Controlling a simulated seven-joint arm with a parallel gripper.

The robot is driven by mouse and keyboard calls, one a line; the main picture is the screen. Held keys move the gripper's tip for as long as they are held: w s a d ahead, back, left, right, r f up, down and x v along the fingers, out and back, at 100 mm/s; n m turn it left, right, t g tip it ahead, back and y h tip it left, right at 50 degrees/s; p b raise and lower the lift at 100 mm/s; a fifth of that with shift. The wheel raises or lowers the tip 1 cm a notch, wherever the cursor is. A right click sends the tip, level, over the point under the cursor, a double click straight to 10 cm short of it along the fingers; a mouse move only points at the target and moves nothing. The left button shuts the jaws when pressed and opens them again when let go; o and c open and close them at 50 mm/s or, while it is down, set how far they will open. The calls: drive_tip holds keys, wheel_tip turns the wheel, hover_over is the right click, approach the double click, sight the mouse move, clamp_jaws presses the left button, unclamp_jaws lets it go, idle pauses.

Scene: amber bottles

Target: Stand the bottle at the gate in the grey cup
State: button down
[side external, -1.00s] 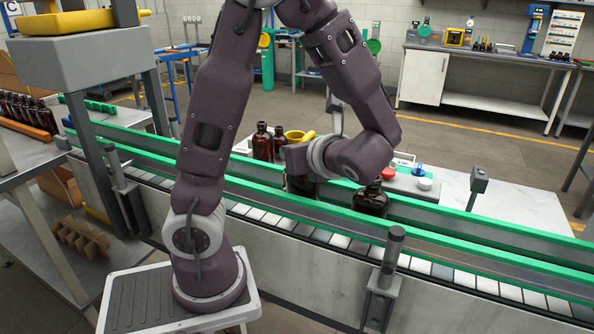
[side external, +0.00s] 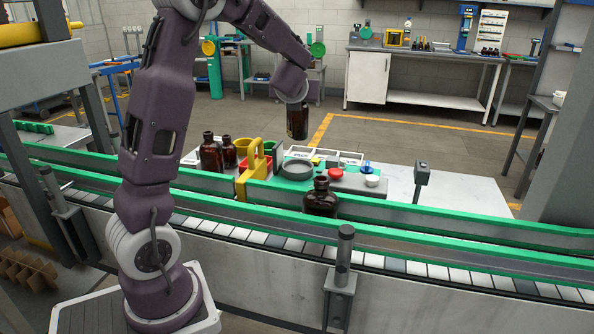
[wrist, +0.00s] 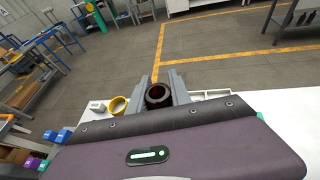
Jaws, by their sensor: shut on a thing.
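My gripper (side external: 297,104) is shut on a dark amber bottle (side external: 298,124) and holds it upright in the air, above and behind the work table. In the wrist view the bottle's open mouth (wrist: 158,94) shows between the two grey fingers of my gripper (wrist: 158,88). The grey cup (side external: 297,170), a round, shallow-looking grey ring, sits on the table below the held bottle. A yellow gate-like piece (side external: 255,172) stands at the conveyor's far rail. Another amber bottle (side external: 320,199) stands on the conveyor to its right.
Two amber bottles (side external: 211,154) stand left on the table. A yellow cup (side external: 243,146), a red piece (side external: 336,174), a blue piece (side external: 367,167) and a white cup (side external: 372,181) are near the grey cup. Green conveyor rails (side external: 420,238) run across the front. The table's right side is clear.

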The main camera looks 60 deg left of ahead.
wheel_tip(320, 180, down, 10)
drive_tip(key=shift+w+a, duration=0.2)
drive_tip(key=shift+a, duration=0.1)
drive_tip(key=shift+f, duration=0.15)
drive_tip(key=c, duration=1.2)
unclamp_jaws()
approach(296, 131)
drive_tip(key=x, duration=0.5)
drive_tip(key=shift+a, duration=0.2)
